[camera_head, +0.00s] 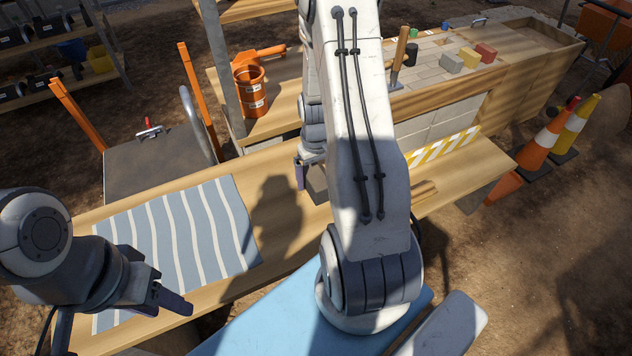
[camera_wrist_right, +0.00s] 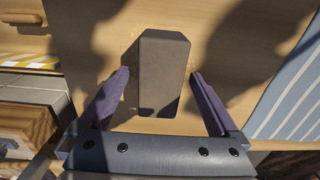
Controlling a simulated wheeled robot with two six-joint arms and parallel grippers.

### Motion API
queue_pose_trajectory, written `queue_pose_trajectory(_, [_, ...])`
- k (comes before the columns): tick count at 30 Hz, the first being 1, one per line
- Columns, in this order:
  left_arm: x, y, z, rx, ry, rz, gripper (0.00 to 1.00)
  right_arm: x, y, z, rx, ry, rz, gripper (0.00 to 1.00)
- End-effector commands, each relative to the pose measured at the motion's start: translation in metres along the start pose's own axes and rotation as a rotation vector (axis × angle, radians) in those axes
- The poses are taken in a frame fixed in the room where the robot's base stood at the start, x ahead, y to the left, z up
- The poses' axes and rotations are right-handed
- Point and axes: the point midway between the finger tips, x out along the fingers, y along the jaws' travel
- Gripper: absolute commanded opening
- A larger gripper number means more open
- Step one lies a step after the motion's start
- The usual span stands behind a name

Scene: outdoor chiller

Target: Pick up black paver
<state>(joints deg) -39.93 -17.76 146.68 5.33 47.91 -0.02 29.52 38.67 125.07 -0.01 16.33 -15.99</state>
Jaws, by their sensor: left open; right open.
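A dark grey-black paver (camera_wrist_right: 165,60) lies on the wooden bench top, seen in the right wrist view. My right gripper (camera_wrist_right: 160,74) is open, with one purple finger on each side of the paver and a narrow gap visible at both sides. How far the fingertips are above the bench is hard to tell. In the head view the right gripper (camera_head: 306,176) is over the bench, and my own right arm hides much of that area. My left gripper (camera_head: 174,296) is open and empty near the front left of the bench, over the striped cloth's edge.
The blue-and-white striped cloth (camera_head: 185,235) lies on the left of the bench (camera_head: 285,245). An orange bucket (camera_head: 250,92) stands behind. Traffic cones (camera_head: 545,140) stand at right.

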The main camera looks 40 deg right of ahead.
Motion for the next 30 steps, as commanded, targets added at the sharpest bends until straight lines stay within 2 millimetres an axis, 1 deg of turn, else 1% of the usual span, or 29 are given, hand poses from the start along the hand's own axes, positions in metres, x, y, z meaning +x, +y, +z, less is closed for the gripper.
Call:
queue_pose_trajectory(1, [0.0003, 0.0000, 0.0000, 0.000, 0.000, 0.000, 0.50, 0.0068, -0.0004, 0.0005, 0.000, -0.002, -0.001, 0.97])
queue_pose_trajectory(3, [0.0003, 0.0000, 0.0000, 0.000, 0.000, 0.000, 0.50, 0.0115, -0.0003, 0.0002, 0.000, -0.001, 0.000, 0.97])
queue_pose_trajectory(11, [0.0003, 0.0000, 0.0000, 0.000, 0.000, 0.000, 0.50, 0.0134, -0.0001, -0.0003, 0.000, 0.002, 0.001, 0.97])
queue_pose_trajectory(12, [0.0003, 0.0000, 0.0000, 0.000, 0.000, 0.000, 0.50, 0.0134, -0.0001, -0.0003, 0.000, 0.002, 0.000, 0.82])
queue_pose_trajectory(14, [0.0003, 0.0000, 0.0000, 0.000, 0.000, 0.000, 0.50, 0.0133, -0.0001, -0.0002, 0.000, 0.002, 0.000, 0.59])
queue_pose_trajectory(15, [0.0003, 0.0000, 0.0000, 0.000, 0.000, 0.000, 0.50, 0.0133, -0.0001, -0.0002, 0.000, 0.002, 0.000, 0.44])
queue_pose_trajectory(17, [0.0003, 0.0000, 0.0000, 0.000, 0.000, 0.000, 0.50, 0.0132, -0.0001, -0.0001, 0.000, 0.001, 0.000, 0.21])
queue_pose_trajectory(18, [0.0003, 0.0000, 0.0000, 0.000, 0.000, 0.000, 0.50, 0.0132, -0.0001, -0.0001, 0.000, 0.001, 0.000, 0.06])
queue_pose_trajectory(19, [0.0003, 0.0000, 0.0000, 0.000, 0.000, 0.000, 0.50, 0.0132, -0.0001, -0.0001, 0.000, 0.001, 0.000, 0.00])
queue_pose_trajectory(30, [0.0001, 0.0000, 0.0000, 0.000, 0.000, 0.000, 0.50, 0.0109, 0.0001, -0.0008, 0.000, 0.003, 0.001, 0.00])
